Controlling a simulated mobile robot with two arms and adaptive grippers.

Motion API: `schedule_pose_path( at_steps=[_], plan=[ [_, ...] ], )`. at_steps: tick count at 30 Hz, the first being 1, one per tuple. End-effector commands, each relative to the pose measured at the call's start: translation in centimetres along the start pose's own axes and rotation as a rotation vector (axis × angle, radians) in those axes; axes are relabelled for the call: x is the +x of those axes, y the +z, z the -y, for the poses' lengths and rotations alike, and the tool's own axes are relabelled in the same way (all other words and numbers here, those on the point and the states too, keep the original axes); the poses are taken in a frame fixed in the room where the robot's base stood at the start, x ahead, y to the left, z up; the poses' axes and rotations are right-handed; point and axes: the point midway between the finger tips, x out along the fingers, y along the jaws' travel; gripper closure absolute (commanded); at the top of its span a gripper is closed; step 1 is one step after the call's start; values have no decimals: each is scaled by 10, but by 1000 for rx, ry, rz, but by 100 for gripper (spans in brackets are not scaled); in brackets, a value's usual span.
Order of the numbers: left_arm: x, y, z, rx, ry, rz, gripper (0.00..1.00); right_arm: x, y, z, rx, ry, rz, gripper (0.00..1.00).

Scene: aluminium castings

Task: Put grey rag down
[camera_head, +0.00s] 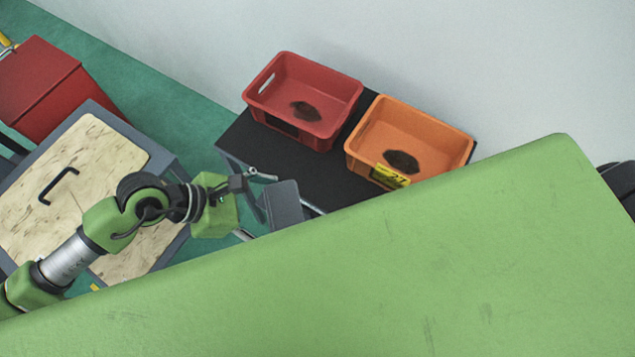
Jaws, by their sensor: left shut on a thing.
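My left gripper (257,190) is at the front left corner of the black table (235,138). It is shut on a dark grey, flat-looking piece (286,205), which I take to be the grey rag. The rag is at the table's near edge, left of and below the orange bin. Whether it touches the table I cannot tell. A large green surface of my own body covers the lower right of the view and hides what lies below the rag. My right gripper is not in view.
A red bin (343,92) and an orange bin (460,139) with a yellow label stand on the black table, each with a dark patch inside. A wooden board with a black handle (59,186) lies at left. A red box (38,78) stands behind it.

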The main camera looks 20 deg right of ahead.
Motion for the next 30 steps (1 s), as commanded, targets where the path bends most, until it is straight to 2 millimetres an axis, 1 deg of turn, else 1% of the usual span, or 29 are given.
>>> schedule_pose_path(
  at_steps=[1, 9, 12, 15, 18, 23, 26, 30],
  plan=[
    [12, 2, -9, 3, 1, 4, 31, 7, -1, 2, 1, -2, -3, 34],
    [68, 12, -57, 4, 1, 4, 31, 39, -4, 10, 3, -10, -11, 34],
    [91, 3, -68, 1, 0, 1, 31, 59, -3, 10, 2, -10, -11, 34],
    [107, 0, -78, 2, 0, 1, 31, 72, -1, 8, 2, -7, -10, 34],
    [115, -2, -84, 2, 1, 0, 31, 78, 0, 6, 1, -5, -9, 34],
    [121, -2, -88, 1, 1, 0, 31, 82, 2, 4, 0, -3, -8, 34],
    [130, -6, -92, 1, 1, 1, 31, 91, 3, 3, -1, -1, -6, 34],
    [147, -22, -93, -1, -1, -1, 31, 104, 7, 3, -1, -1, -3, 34]
  ],
)
